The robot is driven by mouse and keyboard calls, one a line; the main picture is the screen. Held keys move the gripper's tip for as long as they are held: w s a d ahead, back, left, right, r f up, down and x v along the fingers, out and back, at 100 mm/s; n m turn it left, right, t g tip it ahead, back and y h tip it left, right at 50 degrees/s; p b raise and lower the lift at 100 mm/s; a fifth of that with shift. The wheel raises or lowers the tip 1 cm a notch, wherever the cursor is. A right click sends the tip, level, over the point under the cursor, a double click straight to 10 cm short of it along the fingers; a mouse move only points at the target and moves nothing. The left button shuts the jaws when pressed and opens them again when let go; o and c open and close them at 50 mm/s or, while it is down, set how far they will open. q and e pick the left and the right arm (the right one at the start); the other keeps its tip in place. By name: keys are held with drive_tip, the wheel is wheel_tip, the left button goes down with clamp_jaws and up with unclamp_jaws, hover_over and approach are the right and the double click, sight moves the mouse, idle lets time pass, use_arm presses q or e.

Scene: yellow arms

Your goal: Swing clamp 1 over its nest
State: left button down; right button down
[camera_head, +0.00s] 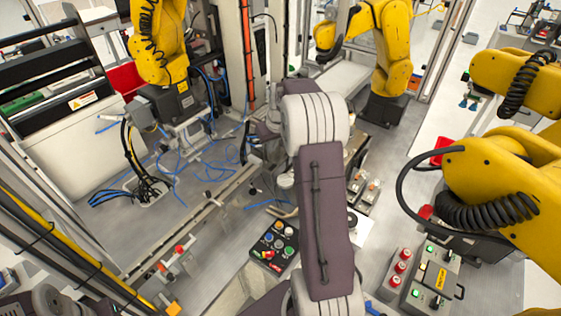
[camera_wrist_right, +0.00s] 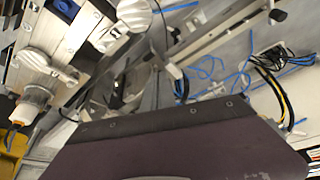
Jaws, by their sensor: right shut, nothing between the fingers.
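My right arm rises through the middle of the head view, and its wrist bends left behind the white joint. My right gripper (camera_head: 256,146) is partly hidden there; it is shut and empty. In the right wrist view a broad purple and dark part of my own arm fills the bottom. A metal bar with a black knob (camera_wrist_right: 277,16) crosses the upper middle. Pale rounded metal parts (camera_wrist_right: 132,16) lie at upper left. I cannot tell which part is clamp 1 or its nest, or whether the gripper touches either. My left gripper is not in view.
A black button box (camera_head: 272,246) stands left of my arm, and a grey switch box (camera_head: 432,280) stands at lower right. Blue cables (camera_head: 215,155) lie loose on the metal deck. Yellow robot arms stand at the back (camera_head: 392,45) and right (camera_head: 500,180).

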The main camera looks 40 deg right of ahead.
wheel_tip(320, 180, down, 10)
drive_tip(key=s+d+p, duration=0.2)
drive_tip(key=p, duration=0.1)
drive_tip(key=shift+s+m+p, duration=0.2)
drive_tip(key=shift+m+p, duration=0.2)
idle(0.4)
drive_tip(key=shift+f, duration=0.15)
drive_tip(key=shift+w, duration=0.1)
